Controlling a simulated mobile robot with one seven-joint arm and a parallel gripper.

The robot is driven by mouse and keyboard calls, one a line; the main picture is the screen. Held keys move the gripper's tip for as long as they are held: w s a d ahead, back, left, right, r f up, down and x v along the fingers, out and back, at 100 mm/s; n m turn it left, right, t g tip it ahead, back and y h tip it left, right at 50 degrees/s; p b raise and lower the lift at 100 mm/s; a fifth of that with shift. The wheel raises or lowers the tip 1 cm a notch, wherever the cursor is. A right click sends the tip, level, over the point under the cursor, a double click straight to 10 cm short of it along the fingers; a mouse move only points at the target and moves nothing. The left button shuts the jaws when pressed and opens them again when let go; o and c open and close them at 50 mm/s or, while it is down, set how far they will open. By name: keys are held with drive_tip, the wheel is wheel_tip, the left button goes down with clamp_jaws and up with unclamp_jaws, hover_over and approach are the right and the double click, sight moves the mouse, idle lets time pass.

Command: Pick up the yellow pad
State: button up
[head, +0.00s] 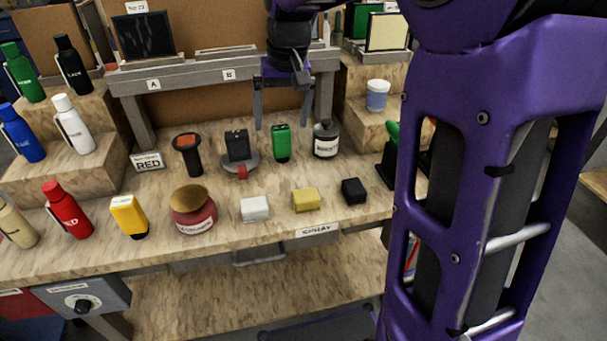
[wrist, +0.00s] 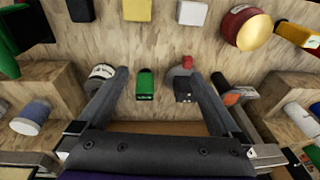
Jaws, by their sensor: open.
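The yellow pad (head: 306,199) is a small yellow block lying on the wooden bench near its front edge, between a white block (head: 255,209) and a black block (head: 353,191). In the wrist view the yellow pad (wrist: 137,10) is cut by the top edge, with the white block (wrist: 192,12) to its right and the black block (wrist: 80,9) to its left. My gripper (head: 282,122) is open and empty, fingers pointing down, farther back than the pad and above the rear of the bench. It also shows in the wrist view (wrist: 169,75).
A green item (head: 281,143), a black device (head: 237,146) and a dark jar (head: 326,139) stand below and beside the fingers. Bottles stand on stepped blocks at left.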

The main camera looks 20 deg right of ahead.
drive_tip(key=s+d+f+g, duration=0.2)
drive_tip(key=s+d, duration=0.2)
drive_tip(key=b, duration=0.3)
approach(305, 193)
drive_tip(key=shift+h, duration=0.4)
drive_tip(key=f, duration=0.3)
drive_tip(key=a+f, duration=0.1)
drive_tip(key=f, duration=0.1)
drive_tip(key=shift+s+f, duration=0.1)
drive_tip(key=shift+s, duration=0.2)
drive_tip(key=f, duration=0.2)
drive_tip(key=f+b, duration=0.1)
drive_tip(key=f, duration=0.2)
drive_tip(key=shift+w+d, duration=0.1)
drive_tip(key=shift+d, duration=0.1)
drive_tip(key=shift+c, duration=0.2)
drive_tip(key=c, duration=1.4)
wheel_tip(305, 193, up, 10)
drive_tip(key=shift+p, duration=1.15)
